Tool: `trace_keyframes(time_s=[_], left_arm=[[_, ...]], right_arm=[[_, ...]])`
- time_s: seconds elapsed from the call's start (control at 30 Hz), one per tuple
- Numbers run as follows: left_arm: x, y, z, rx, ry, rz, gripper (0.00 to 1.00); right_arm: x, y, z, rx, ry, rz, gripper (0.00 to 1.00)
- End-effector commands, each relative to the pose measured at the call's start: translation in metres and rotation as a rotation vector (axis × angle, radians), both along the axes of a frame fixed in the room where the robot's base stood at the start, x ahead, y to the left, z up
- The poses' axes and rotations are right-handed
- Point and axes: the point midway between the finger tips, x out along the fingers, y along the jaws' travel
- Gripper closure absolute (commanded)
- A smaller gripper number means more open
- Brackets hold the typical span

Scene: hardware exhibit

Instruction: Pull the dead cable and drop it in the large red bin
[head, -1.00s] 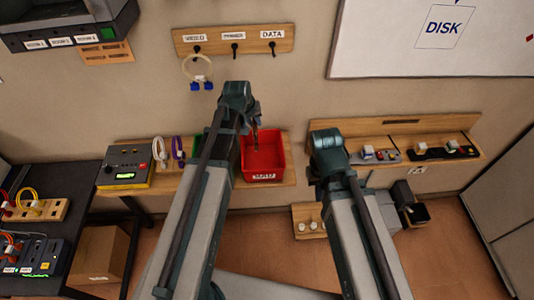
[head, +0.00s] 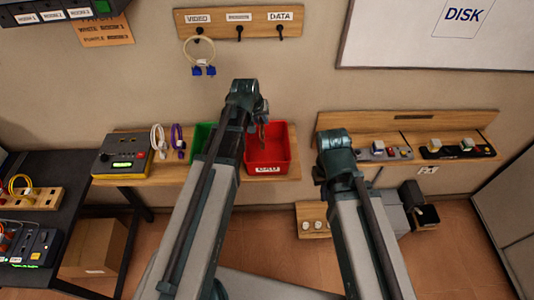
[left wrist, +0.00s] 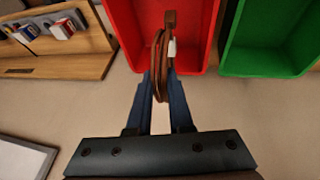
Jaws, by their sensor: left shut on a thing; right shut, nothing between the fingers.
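The large red bin (head: 283,148) stands on a wooden wall shelf, its label facing out. It also shows at the top of the left wrist view (left wrist: 130,35). My left gripper (head: 263,128) is over this bin in the head view. In the left wrist view its blue fingers (left wrist: 162,80) are shut on a coiled brown cable (left wrist: 158,62) with a pale tag and a brown plug end. The coil shows in front of the bin's opening; its height above the bin floor is hard to tell. My right arm is in the head view, but its gripper is hidden.
A green bin (left wrist: 265,60) stands beside the red one. White (head: 157,140) and purple (head: 178,140) cables and a yellow-black box (head: 122,162) are to the left. Above, a pale cable (head: 199,52) hangs from a hook board. A shelf with devices (head: 455,148) is at right.

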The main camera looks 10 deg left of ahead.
Motion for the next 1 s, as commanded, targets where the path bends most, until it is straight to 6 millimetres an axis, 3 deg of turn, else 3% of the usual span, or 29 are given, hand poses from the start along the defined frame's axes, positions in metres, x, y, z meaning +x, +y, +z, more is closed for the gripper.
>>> trace_keyframes(time_s=[0.03,0.23,0.6,0.63,0.8,1.0], left_arm=[[0.0,0.0,-0.013,0.0,0.0,0.0,1.0],[0.0,0.0,-0.033,0.0,0.0,0.0,1.0],[0.0,0.0,-0.036,0.0,0.0,0.0,1.0],[0.0,0.0,-0.036,0.0,0.0,0.0,0.78],[0.0,0.0,-0.036,0.0,0.0,0.0,0.47],[0.0,0.0,-0.036,0.0,0.0,0.0,0.46]], right_arm=[[0.0,0.0,-0.013,0.0,0.0,0.001,1.0],[0.0,0.0,-0.033,-0.001,0.0,0.005,1.0],[0.0,0.0,-0.036,-0.002,0.0,0.008,1.0],[0.0,0.0,-0.036,-0.002,0.0,0.008,1.0],[0.0,0.0,-0.036,-0.002,0.0,0.008,1.0],[0.0,0.0,-0.036,-0.001,0.001,0.008,1.0]])
